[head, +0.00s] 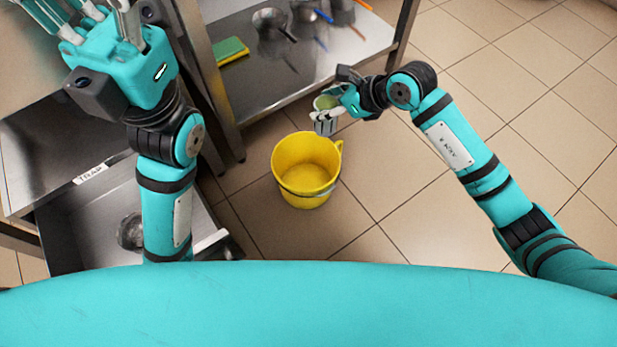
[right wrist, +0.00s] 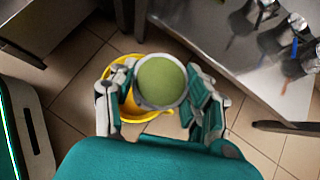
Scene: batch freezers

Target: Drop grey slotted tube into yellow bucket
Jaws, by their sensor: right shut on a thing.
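The grey slotted tube (head: 325,122) is in my right gripper (head: 328,109), above and just behind the yellow bucket (head: 306,170). My right gripper is shut on it. In the right wrist view the tube (right wrist: 162,81) shows end-on between the two fingers, with a green inside and a grey rim. The bucket (right wrist: 122,90) shows partly behind it, covered by the tube and a finger. In the head view the bucket stands upright on the floor, open at the top, and looks empty. My left gripper (head: 85,18) is at the top left, fingers spread, tips cut off by the frame.
A steel bench with a lower shelf (head: 262,92) stands behind the bucket, with a yellow-green sponge (head: 231,51) and metal cups (head: 270,22). A steel trap basin (head: 85,225) is at the lower left. The tiled floor (head: 520,110) at the right is clear.

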